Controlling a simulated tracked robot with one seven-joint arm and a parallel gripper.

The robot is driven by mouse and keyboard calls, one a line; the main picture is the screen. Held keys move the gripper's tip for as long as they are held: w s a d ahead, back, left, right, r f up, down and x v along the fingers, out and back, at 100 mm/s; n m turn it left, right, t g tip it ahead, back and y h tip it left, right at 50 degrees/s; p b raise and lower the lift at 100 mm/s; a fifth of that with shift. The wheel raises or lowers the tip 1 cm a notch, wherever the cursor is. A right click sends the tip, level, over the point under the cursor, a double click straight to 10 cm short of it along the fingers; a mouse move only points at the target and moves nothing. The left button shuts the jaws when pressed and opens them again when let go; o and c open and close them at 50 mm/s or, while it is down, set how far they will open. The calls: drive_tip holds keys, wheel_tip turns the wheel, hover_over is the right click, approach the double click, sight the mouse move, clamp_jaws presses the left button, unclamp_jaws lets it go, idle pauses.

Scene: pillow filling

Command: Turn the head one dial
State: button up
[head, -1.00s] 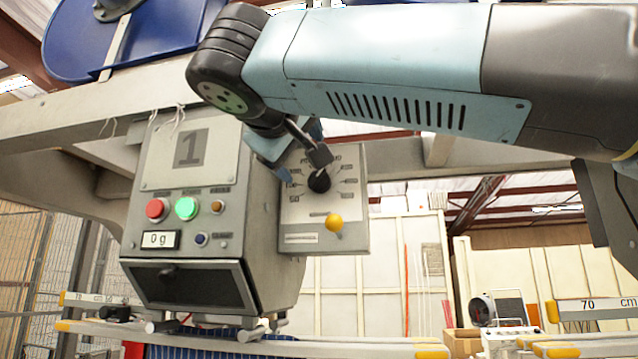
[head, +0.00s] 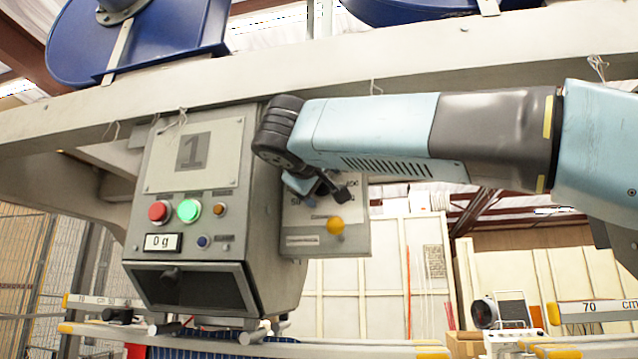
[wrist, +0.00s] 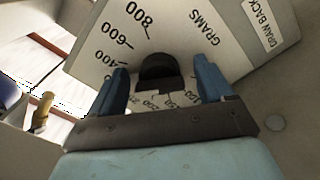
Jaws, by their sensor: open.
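The head one box (head: 195,225), marked with a large 1, hangs under the grey beam, with a dial panel (head: 350,245) on its right side. The round black dial (wrist: 158,68) shows in the wrist view, with a gram scale including 400, 600 and 800 around it. My gripper (wrist: 160,75) is open, with one blue finger on each side of the dial. I cannot tell whether the fingers touch it. In the head view my gripper (head: 325,195) covers the dial and much of its scale.
A yellow knob (head: 335,224) sticks out just below my gripper. The box front has a red button (head: 158,211), a green button (head: 189,210) and a 0 g display (head: 163,242). The beam (head: 400,70) runs close above my arm.

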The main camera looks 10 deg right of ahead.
drive_tip(key=c, duration=1)
drive_tip(key=shift+o, duration=0.2)
drive_tip(key=shift+n, duration=0.6)
drive_tip(key=o, duration=1)
drive_tip(key=shift+c, duration=0.2)
drive_tip(key=shift+s, duration=0.1)
drive_tip(key=v, duration=1.3)
drive_tip(key=shift+s, duration=0.25)
drive_tip(key=shift+a, duration=0.1)
